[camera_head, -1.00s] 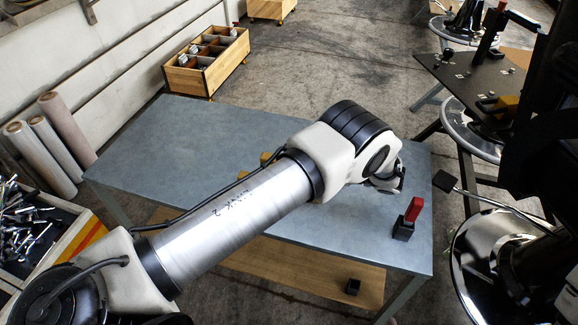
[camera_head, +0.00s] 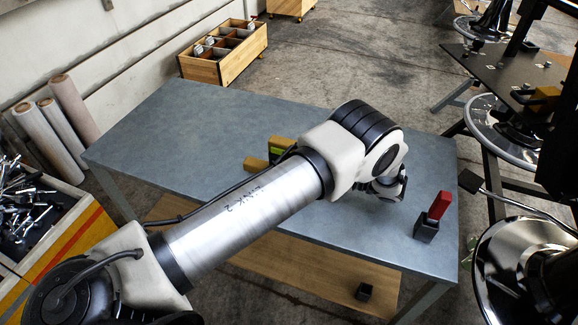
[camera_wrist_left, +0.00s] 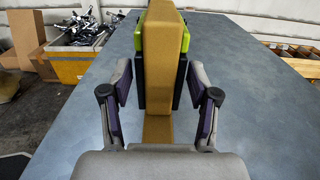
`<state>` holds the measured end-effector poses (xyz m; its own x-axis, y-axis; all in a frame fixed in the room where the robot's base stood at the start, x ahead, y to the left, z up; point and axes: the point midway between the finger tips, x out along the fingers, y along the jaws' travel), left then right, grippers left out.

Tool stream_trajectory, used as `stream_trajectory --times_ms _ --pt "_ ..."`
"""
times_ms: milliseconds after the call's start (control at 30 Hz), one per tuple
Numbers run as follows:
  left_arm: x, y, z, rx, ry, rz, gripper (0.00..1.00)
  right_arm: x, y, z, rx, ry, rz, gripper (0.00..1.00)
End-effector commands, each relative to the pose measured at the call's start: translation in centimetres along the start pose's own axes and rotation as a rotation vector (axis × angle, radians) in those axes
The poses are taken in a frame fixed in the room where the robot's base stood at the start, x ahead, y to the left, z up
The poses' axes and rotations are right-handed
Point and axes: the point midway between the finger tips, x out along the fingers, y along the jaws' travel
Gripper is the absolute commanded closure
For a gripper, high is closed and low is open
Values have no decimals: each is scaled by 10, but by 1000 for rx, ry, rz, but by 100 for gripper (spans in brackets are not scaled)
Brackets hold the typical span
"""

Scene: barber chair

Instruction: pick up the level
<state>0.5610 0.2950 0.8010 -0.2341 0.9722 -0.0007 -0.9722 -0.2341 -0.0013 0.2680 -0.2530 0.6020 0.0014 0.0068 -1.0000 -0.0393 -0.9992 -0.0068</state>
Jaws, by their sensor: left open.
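A mustard-yellow block (camera_wrist_left: 165,60) stands in the middle of the left wrist view, with a black and lime-green body (camera_wrist_left: 139,60) showing at both its sides. One of these is likely the level; I cannot tell whether they are one piece. My right gripper is not in view.
The grey-blue table (camera_head: 185,130) is mostly clear. A red-handled black tool (camera_head: 432,220) stands near its right edge. A wooden compartment crate (camera_head: 225,58) is behind, a tool bin (camera_head: 35,215) at left, and a chrome chair base (camera_head: 520,260) at right.

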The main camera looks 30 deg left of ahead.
Motion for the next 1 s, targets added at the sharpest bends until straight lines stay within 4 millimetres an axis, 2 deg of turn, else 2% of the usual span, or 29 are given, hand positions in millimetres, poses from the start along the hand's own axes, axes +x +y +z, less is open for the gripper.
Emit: stream_trajectory --times_ms 233,300,467,500,567,600,667,1000 --pt "42 0 2 2 0 2 40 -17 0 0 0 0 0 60" --pt "48 0 0 2 0 1 40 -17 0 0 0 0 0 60" --pt "48 0 -1 1 0 -1 40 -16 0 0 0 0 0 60" --pt "48 0 -1 1 0 -1 47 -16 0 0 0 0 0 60" --pt "48 0 -1 1 0 0 68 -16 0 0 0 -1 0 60" --pt "48 0 -1 1 0 0 82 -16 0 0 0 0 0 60" --pt "48 0 -1 1 0 0 100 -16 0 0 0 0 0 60" --pt "48 0 2 0 0 0 100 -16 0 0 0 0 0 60"
